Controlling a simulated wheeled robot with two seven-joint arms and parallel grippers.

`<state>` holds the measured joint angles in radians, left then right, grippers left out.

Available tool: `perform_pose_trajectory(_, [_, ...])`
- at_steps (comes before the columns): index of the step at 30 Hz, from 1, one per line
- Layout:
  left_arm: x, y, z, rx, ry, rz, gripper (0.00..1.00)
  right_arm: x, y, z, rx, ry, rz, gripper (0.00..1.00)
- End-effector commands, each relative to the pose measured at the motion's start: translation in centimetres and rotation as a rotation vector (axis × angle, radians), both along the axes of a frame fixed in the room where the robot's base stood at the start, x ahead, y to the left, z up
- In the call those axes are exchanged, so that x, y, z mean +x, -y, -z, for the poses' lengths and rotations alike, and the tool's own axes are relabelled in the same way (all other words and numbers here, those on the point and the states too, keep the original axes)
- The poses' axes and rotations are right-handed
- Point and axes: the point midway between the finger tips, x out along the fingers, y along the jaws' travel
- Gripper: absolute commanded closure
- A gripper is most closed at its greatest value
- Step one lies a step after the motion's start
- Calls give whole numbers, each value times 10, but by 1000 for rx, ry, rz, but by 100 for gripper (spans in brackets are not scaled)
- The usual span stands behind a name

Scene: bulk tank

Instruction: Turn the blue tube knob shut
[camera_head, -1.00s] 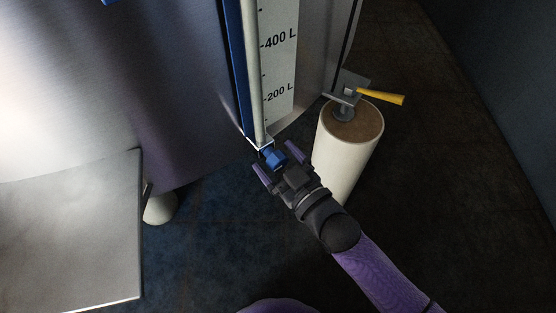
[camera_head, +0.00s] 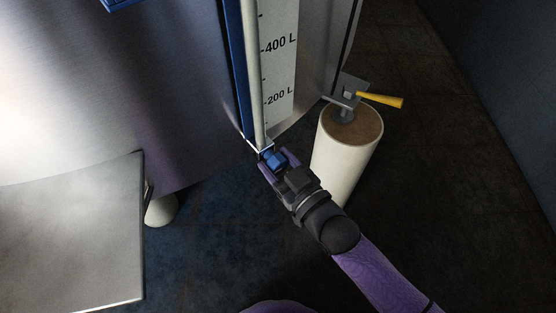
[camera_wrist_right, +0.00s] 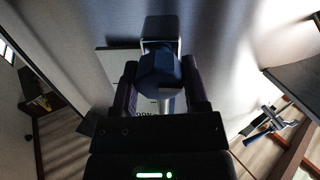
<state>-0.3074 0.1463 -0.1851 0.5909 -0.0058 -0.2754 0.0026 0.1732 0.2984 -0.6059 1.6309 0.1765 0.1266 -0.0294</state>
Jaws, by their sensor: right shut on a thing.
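The blue tube knob (camera_head: 276,160) sits at the foot of the pale level tube (camera_head: 258,110), beside the litre scale on the steel tank. My right gripper (camera_head: 275,161) reaches it from the lower right and is shut on it. The knob's far side is hidden. My left gripper is not in view.
A cream cylinder (camera_head: 344,160) with a brown top stands close right of my right gripper, under a valve with a yellow handle (camera_head: 380,99). A flat steel panel (camera_head: 70,235) is at the lower left.

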Motion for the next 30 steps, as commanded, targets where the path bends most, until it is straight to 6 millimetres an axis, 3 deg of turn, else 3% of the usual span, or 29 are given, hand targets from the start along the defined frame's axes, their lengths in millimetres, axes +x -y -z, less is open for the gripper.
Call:
perform_pose_trajectory(15, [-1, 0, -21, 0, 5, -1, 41, 1, 1, -1, 349, -267, 0, 100])
perform_pose_trajectory(30, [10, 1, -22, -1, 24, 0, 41, 1, 2, 2, 730, -555, 1, 100])
